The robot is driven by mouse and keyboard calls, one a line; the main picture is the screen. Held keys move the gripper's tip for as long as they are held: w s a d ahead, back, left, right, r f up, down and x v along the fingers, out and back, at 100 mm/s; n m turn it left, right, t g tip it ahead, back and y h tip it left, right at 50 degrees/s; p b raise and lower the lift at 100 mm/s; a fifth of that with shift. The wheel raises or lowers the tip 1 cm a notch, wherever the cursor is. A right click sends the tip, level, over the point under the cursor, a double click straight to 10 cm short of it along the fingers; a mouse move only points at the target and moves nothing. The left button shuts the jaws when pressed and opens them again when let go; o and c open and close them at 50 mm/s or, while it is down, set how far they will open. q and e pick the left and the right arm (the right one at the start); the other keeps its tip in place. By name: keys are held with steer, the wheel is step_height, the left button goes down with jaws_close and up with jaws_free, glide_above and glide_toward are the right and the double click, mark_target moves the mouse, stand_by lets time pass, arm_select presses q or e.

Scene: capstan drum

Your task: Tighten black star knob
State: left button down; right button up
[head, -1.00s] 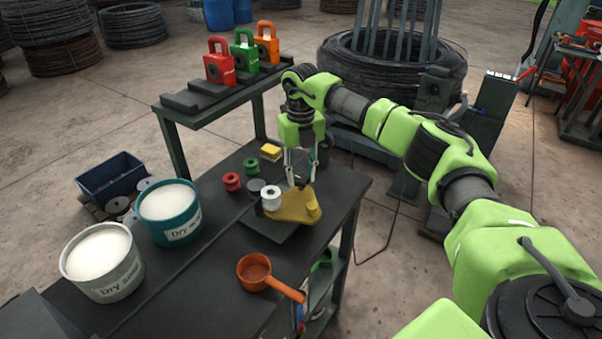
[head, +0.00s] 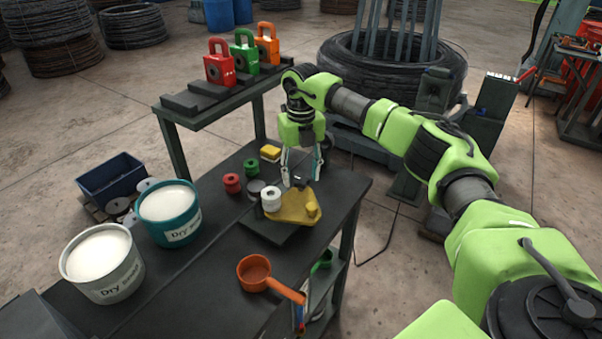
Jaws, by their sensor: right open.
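A yellow plate fixture (head: 288,208) lies on a dark base on the workbench, with a white spool (head: 271,199) at its left and a short yellow post (head: 312,209) at its right. A small black piece that looks like the star knob (head: 299,182) shows at the back of the fixture. My right gripper (head: 300,178) points down over it. Its fingers are open, one on each side of the black piece. I cannot tell whether they touch it. My left gripper is not in view.
Red (head: 231,183) and green (head: 251,166) spools and a yellow block (head: 270,153) sit left of the gripper. An orange scoop (head: 256,272) lies in front. Two dry soap buckets (head: 168,212) stand left. A raised shelf (head: 190,115) holds padlock-shaped blocks behind.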

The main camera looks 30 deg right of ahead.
mark_target(301, 179)
step_height(301, 179, up, 12)
stand_by(0.4)
steer(key=shift+f, duration=0.1)
stand_by(0.4)
